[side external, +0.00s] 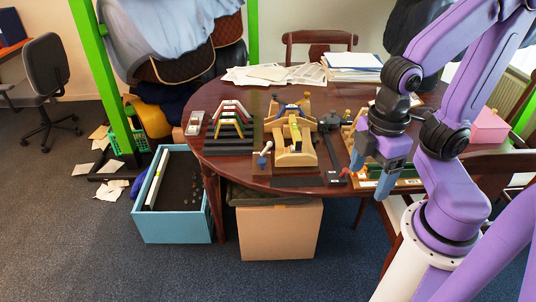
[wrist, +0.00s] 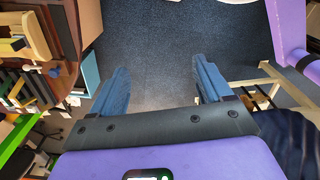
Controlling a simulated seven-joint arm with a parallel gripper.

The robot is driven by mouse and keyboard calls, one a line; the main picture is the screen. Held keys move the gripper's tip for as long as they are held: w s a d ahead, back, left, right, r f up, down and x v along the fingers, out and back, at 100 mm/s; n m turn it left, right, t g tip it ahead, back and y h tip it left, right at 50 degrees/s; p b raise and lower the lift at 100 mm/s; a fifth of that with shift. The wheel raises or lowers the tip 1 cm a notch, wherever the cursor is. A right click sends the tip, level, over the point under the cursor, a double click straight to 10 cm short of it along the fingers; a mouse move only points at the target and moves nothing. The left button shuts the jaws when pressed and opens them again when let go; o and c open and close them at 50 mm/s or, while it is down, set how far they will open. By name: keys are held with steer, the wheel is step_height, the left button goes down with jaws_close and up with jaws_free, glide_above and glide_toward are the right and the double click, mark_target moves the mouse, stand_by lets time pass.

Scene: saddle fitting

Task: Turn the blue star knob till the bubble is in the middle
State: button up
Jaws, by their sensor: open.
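A wooden fixture (side external: 295,155) stands on the table with a yellow-green strip (side external: 296,138) on it, perhaps the level; no bubble can be made out. A small blue part (side external: 262,163) at its front left may be the star knob, but its shape is too small to tell. In the wrist view a blue knob-like part (wrist: 54,72) shows at the left beside pale wood. My gripper (side external: 372,180) is open and empty, right of the fixture, near the table's front right edge. In the wrist view its blue fingers (wrist: 160,75) are wide apart with only floor between them.
On the table (side external: 227,172) are a rack of coloured bars (side external: 230,120), a dark long-handled tool (side external: 331,145) and papers (side external: 275,73). A blue open box (side external: 172,228) and a cardboard box (side external: 278,230) stand on the floor. A chair is behind the table.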

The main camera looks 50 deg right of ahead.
steer(key=shift+c, duration=0.4)
steer(key=c, duration=0.3)
steer(key=w+a+m+g, duration=0.1)
steer(key=w+a+m, duration=0.2)
steer(key=w+m, duration=0.7)
steer(key=m+t+y, duration=0.1)
steer(key=m+y, duration=0.3)
steer(key=m, duration=1.8)
glide_above(262, 159)
steer(key=d, duration=0.7)
step_height(262, 159, down, 9)
steer(key=x, duration=1.6)
steer(key=shift+s+a, duration=0.3)
